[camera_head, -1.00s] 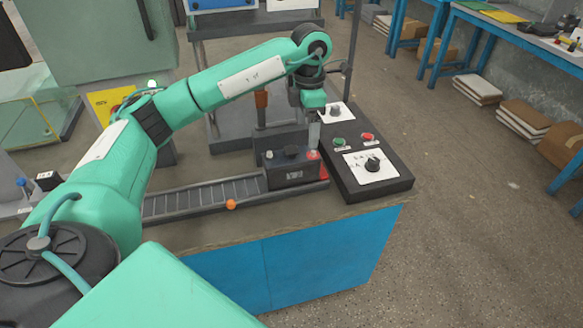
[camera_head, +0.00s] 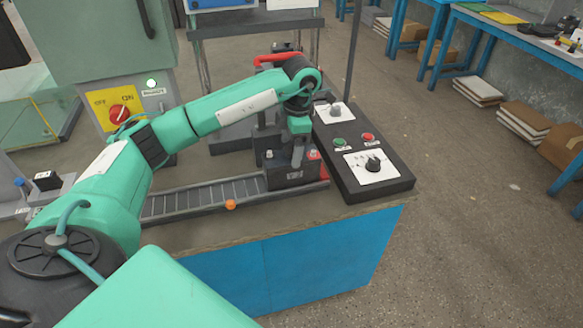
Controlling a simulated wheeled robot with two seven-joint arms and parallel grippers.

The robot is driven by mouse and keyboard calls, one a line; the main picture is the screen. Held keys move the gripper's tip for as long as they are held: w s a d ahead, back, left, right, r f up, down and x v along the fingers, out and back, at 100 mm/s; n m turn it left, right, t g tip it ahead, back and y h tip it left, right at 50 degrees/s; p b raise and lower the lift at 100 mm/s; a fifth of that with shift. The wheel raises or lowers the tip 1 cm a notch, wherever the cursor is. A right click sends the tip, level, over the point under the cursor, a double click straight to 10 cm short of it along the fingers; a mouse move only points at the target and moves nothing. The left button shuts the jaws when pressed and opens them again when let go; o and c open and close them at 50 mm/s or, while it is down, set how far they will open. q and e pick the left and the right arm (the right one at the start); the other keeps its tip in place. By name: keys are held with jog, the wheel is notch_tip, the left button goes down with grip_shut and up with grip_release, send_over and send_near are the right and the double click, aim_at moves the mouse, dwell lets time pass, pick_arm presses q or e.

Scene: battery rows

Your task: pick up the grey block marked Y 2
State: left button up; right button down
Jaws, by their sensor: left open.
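A dark grey block (camera_head: 283,178) sits at the right end of the roller track (camera_head: 200,197), with a grey post and a red post on top. A small mark on its front is too small to read, so I cannot tell whether it says Y 2. My left gripper (camera_head: 298,160) points down at the top of this block, between the posts. It is open. Its fingertips are small and dark against the block, and I cannot tell whether they touch it. My right gripper is not in view.
A black control box (camera_head: 365,187) with knobs and green and red buttons stands close to the right of the block. An orange ball (camera_head: 230,204) is at the track's front edge. A yellow switch panel (camera_head: 115,108) stands at the left. The bench front is clear.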

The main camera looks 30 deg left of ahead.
aim_at(279, 173)
pick_arm(q)
notch_tip(279, 173, down, 5)
jog(key=shift+s+r, duration=0.1)
jog(key=shift+r, duration=0.1)
grip_shut()
jog(key=shift+r, duration=0.15)
